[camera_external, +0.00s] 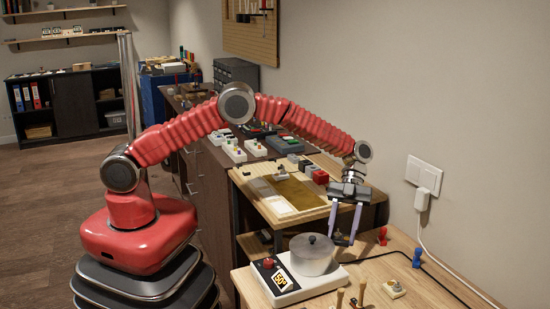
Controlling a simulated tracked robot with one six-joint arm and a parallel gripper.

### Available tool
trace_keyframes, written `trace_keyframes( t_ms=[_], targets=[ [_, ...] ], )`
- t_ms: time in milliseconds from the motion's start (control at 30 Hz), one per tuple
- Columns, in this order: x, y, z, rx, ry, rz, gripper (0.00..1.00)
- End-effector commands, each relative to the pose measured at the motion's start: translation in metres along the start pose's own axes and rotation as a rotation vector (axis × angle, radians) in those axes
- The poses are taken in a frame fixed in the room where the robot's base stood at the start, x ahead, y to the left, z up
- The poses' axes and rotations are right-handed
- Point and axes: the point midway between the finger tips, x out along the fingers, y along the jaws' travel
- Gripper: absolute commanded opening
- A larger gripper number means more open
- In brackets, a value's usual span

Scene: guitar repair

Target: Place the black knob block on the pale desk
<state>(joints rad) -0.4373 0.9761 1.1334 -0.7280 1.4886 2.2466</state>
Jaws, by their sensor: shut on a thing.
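My gripper (342,238) hangs from the arm with its two pale fingers pointing down. It is shut on a small dark thing, which I take for the black knob block (341,239); it is tiny here and partly hidden by the fingers. The gripper is over the pale desk (385,268), just behind and right of the pot in the picture. I cannot tell whether the block touches the desk top.
A lidded pot (312,258) stands on a white hot plate (292,292). Blue (417,258) and red (382,236) pegs stand near the wall. A black cable (432,268) crosses the desk. A workbench (262,203) with several blocks lies behind.

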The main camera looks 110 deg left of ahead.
Motion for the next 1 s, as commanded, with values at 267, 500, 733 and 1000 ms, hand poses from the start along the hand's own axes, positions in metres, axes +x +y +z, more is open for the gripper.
trace_keyframes(
  t_ms=[267, 500, 733, 1000],
  targets=[
    [0.015, 0.0, 0.016, 0.001, 0.0, -0.001, 0.16],
    [0.015, 0.0, 0.017, 0.0, 0.0, -0.001, 0.16],
    [0.019, 0.0, 0.02, 0.0, 0.0, -0.001, 0.16],
    [0.023, 0.0, 0.025, 0.0, -0.001, 0.0, 0.16]
  ],
)
